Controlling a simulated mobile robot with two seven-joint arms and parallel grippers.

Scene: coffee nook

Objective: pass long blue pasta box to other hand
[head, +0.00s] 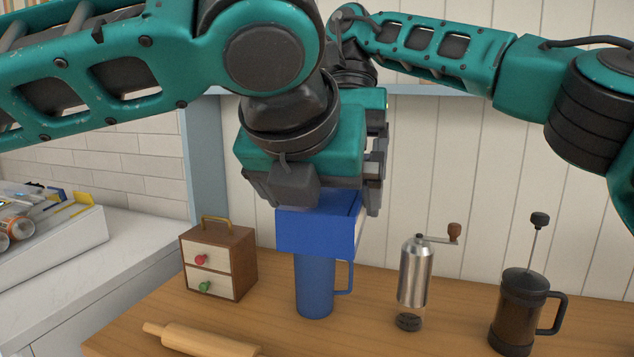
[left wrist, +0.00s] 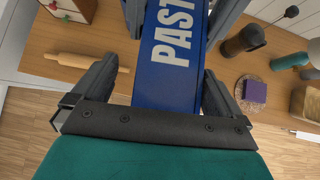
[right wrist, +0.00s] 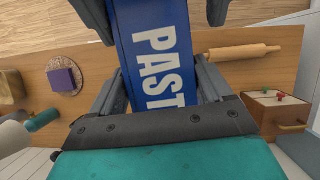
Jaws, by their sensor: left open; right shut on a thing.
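The long blue pasta box (head: 316,237) hangs in the air over the counter in the head view, in front of a blue mug. White lettering on it shows in the left wrist view (left wrist: 168,80) and the right wrist view (right wrist: 150,50). My right gripper (right wrist: 158,75) is shut on the box. My left gripper (left wrist: 160,72) is open, with the box between its spread fingers and gaps beside it. In the head view the left gripper (head: 300,195) covers the box's upper part and most of the right gripper.
On the wooden counter stand a small drawer cabinet (head: 218,262), the blue mug (head: 315,290), a metal grinder (head: 413,275) and a French press (head: 517,312). A rolling pin (head: 200,340) lies at the front. A pale bin (head: 55,245) is at the left.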

